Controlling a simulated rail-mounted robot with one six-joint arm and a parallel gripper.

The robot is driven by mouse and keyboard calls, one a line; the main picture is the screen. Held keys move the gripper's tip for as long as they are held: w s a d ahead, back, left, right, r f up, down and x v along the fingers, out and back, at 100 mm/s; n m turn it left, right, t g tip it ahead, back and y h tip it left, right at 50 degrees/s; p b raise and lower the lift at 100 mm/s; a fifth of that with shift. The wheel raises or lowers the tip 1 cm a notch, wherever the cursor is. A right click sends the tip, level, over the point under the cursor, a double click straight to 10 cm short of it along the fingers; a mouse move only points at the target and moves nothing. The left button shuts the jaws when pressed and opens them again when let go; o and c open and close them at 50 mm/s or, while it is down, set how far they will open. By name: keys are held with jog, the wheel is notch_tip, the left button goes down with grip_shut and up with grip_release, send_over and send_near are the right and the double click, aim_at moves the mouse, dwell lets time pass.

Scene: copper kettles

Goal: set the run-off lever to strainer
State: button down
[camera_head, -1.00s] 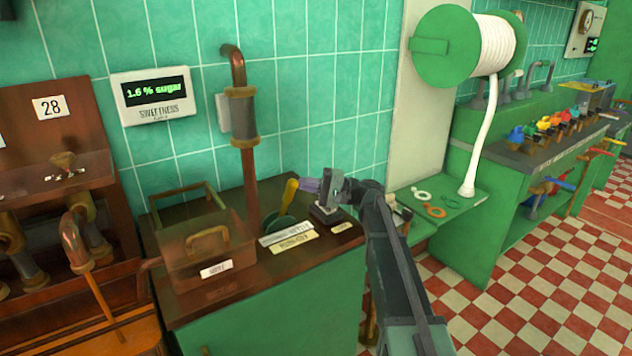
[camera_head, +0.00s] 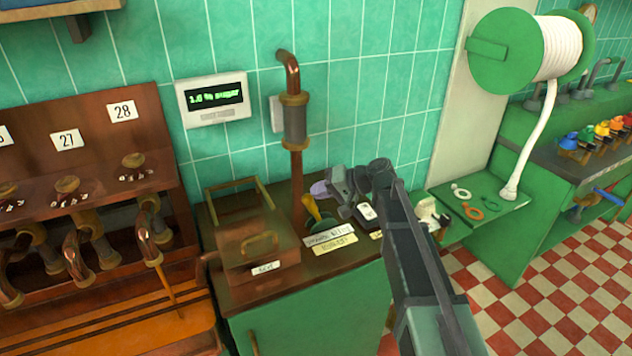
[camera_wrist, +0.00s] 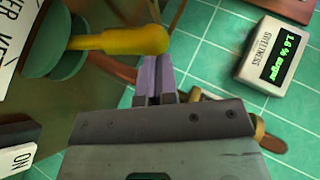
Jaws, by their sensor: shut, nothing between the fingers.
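The run-off lever is a yellow handle (camera_head: 312,208) on a dark green round base (camera_head: 322,225), on the counter at the foot of the copper pipe. In the wrist view the yellow handle (camera_wrist: 125,42) points toward my fingers from its green base (camera_wrist: 60,55). My gripper (camera_head: 320,189) is shut and empty, its purple fingers (camera_wrist: 154,75) beside the handle's tip. I cannot tell whether they touch it. Label plates (camera_head: 328,236) lie in front of the base; their words are too blurred to read surely. My arm hides part of the counter to the right.
A copper pipe (camera_head: 297,180) rises behind the lever. A copper box with a handle (camera_head: 258,255) stands to its left. A white switch block (camera_head: 368,212) sits at the right. A sweetness display (camera_head: 213,98) hangs on the wall. The tiled floor (camera_head: 510,290) at right is clear.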

jog(key=shift+s+a+f, duration=0.15)
jog(key=shift+s+a, duration=0.1)
jog(key=shift+a, duration=0.2)
jog(key=shift+s, duration=0.1)
jog(key=shift+s+a, duration=0.1)
jog(key=p+v, duration=0.4)
jog(key=v, duration=0.6)
jog(key=shift+r+p, duration=0.35)
jog(key=shift+p, duration=0.05)
